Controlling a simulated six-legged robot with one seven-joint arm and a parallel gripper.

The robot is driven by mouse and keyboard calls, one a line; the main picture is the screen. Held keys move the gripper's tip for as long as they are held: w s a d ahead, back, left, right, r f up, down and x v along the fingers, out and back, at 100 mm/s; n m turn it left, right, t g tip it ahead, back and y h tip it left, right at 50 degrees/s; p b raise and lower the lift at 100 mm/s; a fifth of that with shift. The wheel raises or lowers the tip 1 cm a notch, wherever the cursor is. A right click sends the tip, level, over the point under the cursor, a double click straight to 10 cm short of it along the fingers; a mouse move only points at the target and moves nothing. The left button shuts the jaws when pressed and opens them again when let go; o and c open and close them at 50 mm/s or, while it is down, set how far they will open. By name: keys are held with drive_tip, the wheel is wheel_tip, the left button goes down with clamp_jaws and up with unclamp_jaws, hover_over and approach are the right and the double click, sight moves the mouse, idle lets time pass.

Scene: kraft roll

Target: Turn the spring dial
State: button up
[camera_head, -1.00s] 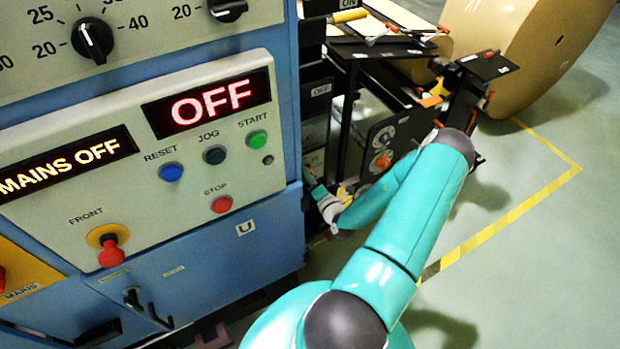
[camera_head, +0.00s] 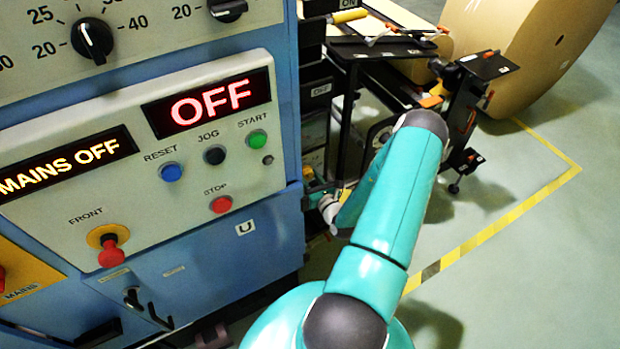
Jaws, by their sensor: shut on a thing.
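My gripper (camera_head: 322,195) is small and partly hidden at the end of my teal arm. It is low in the gap just right of the blue cabinet, against the dark machine unit (camera_head: 316,128). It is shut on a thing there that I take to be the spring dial. The dial itself cannot be made out, so its setting cannot be read. A round part (camera_head: 381,137) on the grey panel behind my arm shows only in part.
The blue cabinet (camera_head: 225,270) with its control panel (camera_head: 120,190) stands close on the left. Its displays read "OFF" and "MAINS OFF". A large kraft roll (camera_head: 530,50) is at the back right. Yellow floor tape (camera_head: 500,225) crosses open floor on the right.

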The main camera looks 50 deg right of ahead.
drive_tip(key=n, duration=0.4)
drive_tip(key=shift+w+r+n, duration=0.15)
drive_tip(key=shift+w+n, duration=0.15)
drive_tip(key=shift+n, duration=0.1)
idle(0.4)
drive_tip(key=o, duration=1)
drive_tip(key=shift+c, duration=0.2)
drive_tip(key=v, duration=1.4)
drive_tip(key=shift+s+d, duration=0.1)
drive_tip(key=shift+s, duration=0.1)
